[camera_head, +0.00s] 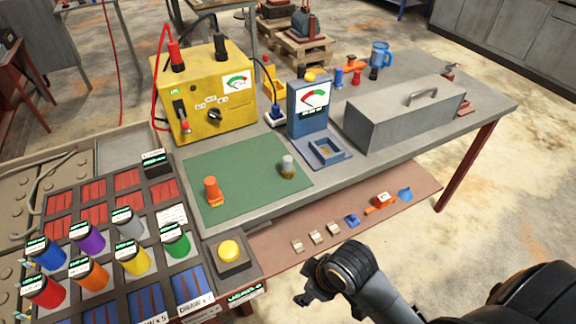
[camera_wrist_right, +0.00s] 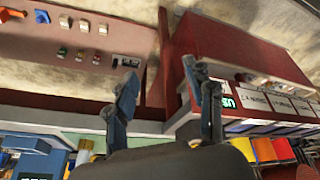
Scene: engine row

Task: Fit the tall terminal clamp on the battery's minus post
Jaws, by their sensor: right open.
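My right gripper (camera_head: 306,296) hangs in front of the table's near edge, below the low brown shelf. In the right wrist view its two fingers (camera_wrist_right: 160,76) are apart with nothing between them. My left gripper is not in view. An orange upright piece (camera_head: 213,191) and a grey cylindrical piece (camera_head: 288,167) stand apart on the green mat (camera_head: 245,180). A yellow box (camera_head: 205,95) carries a red post (camera_head: 174,52) and a black post (camera_head: 221,46). I cannot tell for certain which piece is the tall clamp or which is the battery's minus post.
The brown shelf (camera_head: 275,240) holds several small pieces, including an orange one (camera_head: 381,202) and a blue funnel-like one (camera_head: 405,194). A blue gauge stand (camera_head: 308,105) and a grey toolbox (camera_head: 405,115) stand on the table. Coloured cylinders and a yellow button (camera_head: 229,250) are at left.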

